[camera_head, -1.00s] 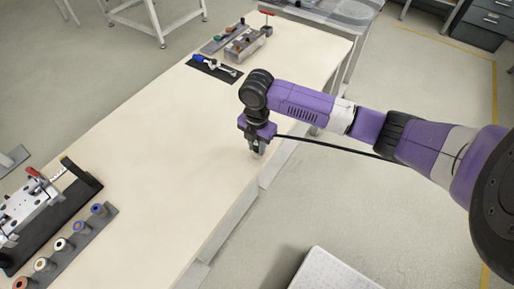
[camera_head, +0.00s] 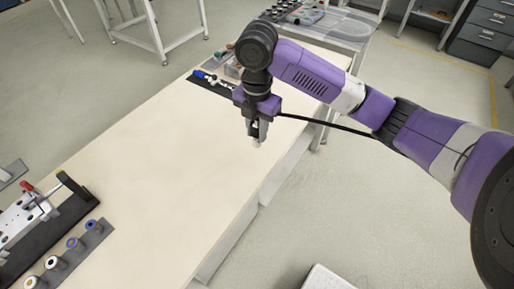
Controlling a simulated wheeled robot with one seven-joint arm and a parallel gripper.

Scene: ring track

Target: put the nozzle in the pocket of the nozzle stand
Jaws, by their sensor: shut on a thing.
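My gripper (camera_head: 257,132) points down near the right edge of the long bench, left of the arm's column of links. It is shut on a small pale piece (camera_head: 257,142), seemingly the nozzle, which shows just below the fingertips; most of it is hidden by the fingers. A grey strip (camera_head: 84,250) with several round pieces with coloured centres lies at the lower left. I cannot tell for sure which thing is the nozzle stand.
The long pale bench (camera_head: 150,165) is clear in the middle. A clamp fixture (camera_head: 28,215) on a black base stands at the left. A dark mat with a blue-handled tool (camera_head: 204,76) lies at the far end. A second table (camera_head: 345,28) with several items stands behind.

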